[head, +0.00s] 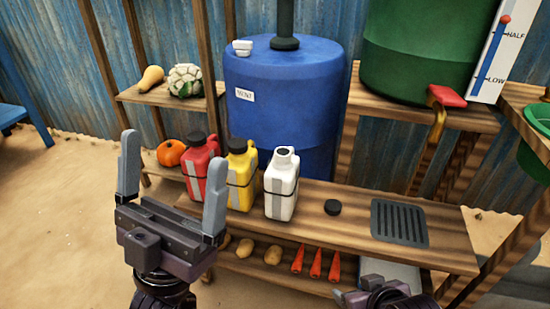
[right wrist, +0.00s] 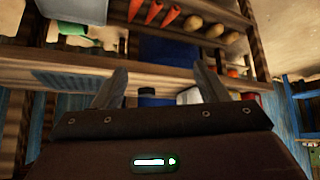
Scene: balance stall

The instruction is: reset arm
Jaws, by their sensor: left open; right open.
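My left gripper (head: 172,205) is open and empty, its two fingers pointing up in front of the shelf in the head view. My right gripper shows only in part at the bottom right of the head view (head: 375,295). In the right wrist view my right gripper (right wrist: 158,90) is open, with nothing between its fingers. Both grippers look apart from the jugs. A red jug (head: 198,172), a yellow jug (head: 240,178) and a white jug (head: 281,186) stand upright on the wooden bench (head: 350,225). The white jug's mouth is uncapped; a black cap (head: 332,207) lies to its right.
A blue barrel (head: 280,100) stands behind the jugs. A green tank (head: 418,50) with a red-handled tap (head: 442,100) sits at upper right by a level gauge (head: 490,60). A dark grate (head: 399,222) lies on the bench. Carrots (head: 315,263) and potatoes (head: 272,254) lie on the lower shelf.

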